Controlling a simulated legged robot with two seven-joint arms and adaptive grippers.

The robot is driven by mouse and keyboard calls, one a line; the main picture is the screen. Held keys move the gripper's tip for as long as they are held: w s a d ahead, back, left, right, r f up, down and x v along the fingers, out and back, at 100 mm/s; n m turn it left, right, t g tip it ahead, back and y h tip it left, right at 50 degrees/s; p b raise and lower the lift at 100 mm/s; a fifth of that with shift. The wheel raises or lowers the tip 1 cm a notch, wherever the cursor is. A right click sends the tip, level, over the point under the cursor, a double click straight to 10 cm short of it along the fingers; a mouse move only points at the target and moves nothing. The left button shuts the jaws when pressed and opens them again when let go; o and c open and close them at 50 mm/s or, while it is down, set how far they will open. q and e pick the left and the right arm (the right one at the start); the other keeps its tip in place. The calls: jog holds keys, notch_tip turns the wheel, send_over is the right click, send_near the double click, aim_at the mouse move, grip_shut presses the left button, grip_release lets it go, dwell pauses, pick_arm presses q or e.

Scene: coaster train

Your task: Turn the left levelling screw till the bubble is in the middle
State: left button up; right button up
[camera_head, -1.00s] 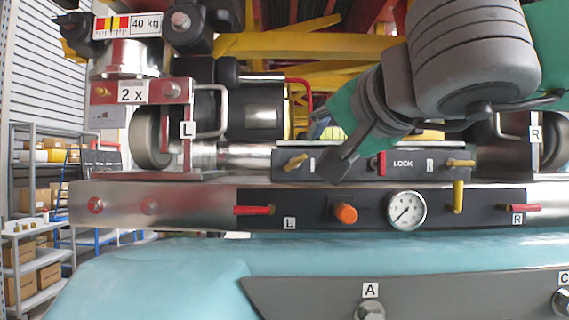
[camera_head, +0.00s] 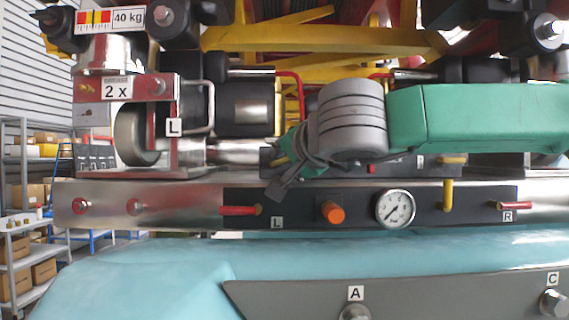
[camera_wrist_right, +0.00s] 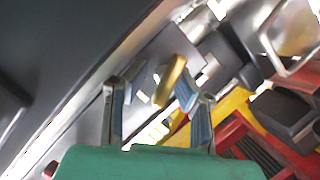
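A small brass screw handle (camera_head: 280,161) sits at the left end of the dark upper panel, above the panel marked L and R. In the right wrist view the brass handle (camera_wrist_right: 168,82) lies between my right gripper's two fingers (camera_wrist_right: 155,98), closer to the right finger. The fingers are apart, not closed on it. In the head view my right gripper (camera_head: 281,176) is at the panel's left end, its arm reaching across from the right. It hides much of the panel. I see no level bubble. My left gripper is not in view.
Below are a red lever (camera_head: 238,210), an orange knob (camera_head: 332,212), a round gauge (camera_head: 395,208), a yellow lever (camera_head: 448,195) and a red lever at right (camera_head: 510,205). A second brass handle (camera_head: 453,160) is at the upper panel's right end. Yellow beams are behind.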

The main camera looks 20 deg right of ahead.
jog(key=shift+d, duration=0.15)
jog(key=shift+c, duration=1)
grip_shut()
jog(key=shift+s+a+f, duration=0.1)
jog(key=shift+s+a, duration=0.1)
jog(key=shift+a, duration=0.4)
jog(key=shift+f, duration=0.3)
jog(key=shift+o, duration=1)
grip_release()
jog(key=shift+w+r, duration=0.1)
jog(key=shift+r, duration=0.25)
